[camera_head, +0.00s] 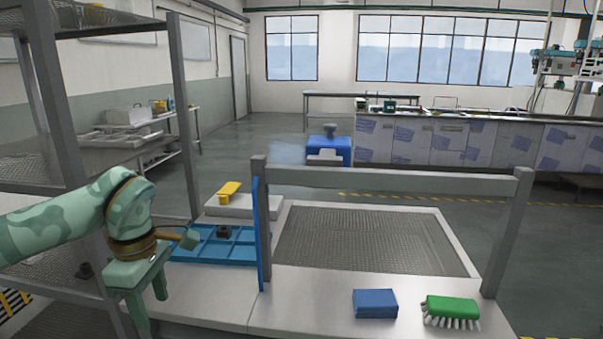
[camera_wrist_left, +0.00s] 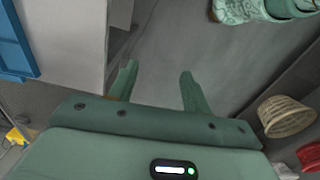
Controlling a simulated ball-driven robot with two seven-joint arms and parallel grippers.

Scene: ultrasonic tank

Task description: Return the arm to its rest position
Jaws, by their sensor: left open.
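My left arm (camera_head: 60,230) comes in from the left in the head view, bent downward at the wrist. My left gripper (camera_head: 151,300) hangs fingers-down beside the left edge of the steel counter (camera_head: 210,290). In the left wrist view its two fingers (camera_wrist_left: 158,76) stand apart with nothing between them, over grey floor. My right gripper shows in neither view.
A wire shelf rack (camera_head: 178,110) stands close around my left arm. On the counter are a blue tray (camera_head: 190,250) with a dark block, a mesh-floored tank (camera_head: 370,240) under a grey frame, a blue sponge (camera_head: 375,303) and a green brush (camera_head: 451,308).

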